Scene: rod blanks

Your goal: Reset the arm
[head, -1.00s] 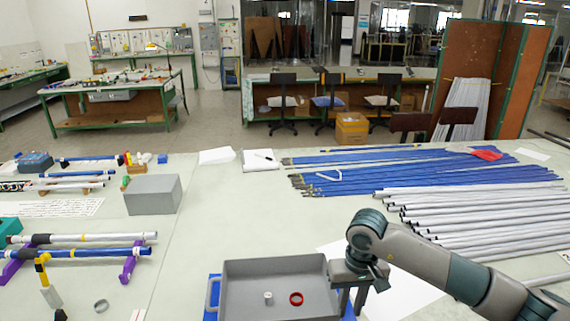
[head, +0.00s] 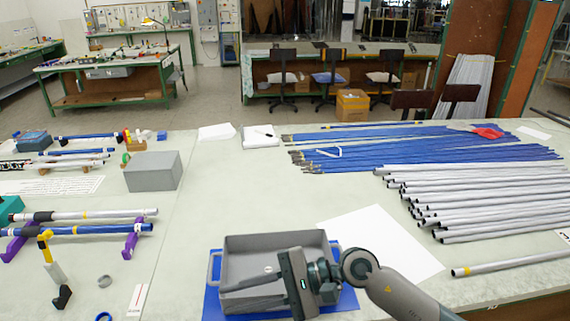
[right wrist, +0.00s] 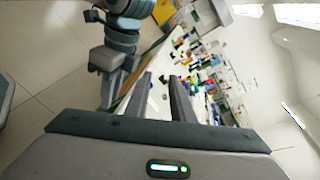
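My right gripper (head: 250,283) reaches across the front of the grey tray (head: 275,243) in the head view, its fingers pointing left. In the right wrist view its two fingers (right wrist: 163,95) stand apart with nothing between them. The gripper body covers much of the tray's inside, so the small parts in it are mostly hidden. The left gripper is outside the head view.
The tray sits on a blue mat (head: 345,298) beside a white sheet (head: 385,245). Blue rods (head: 420,155) and grey rods (head: 480,200) lie at the right. A grey box (head: 153,171) and rods on purple stands (head: 130,240) are at the left.

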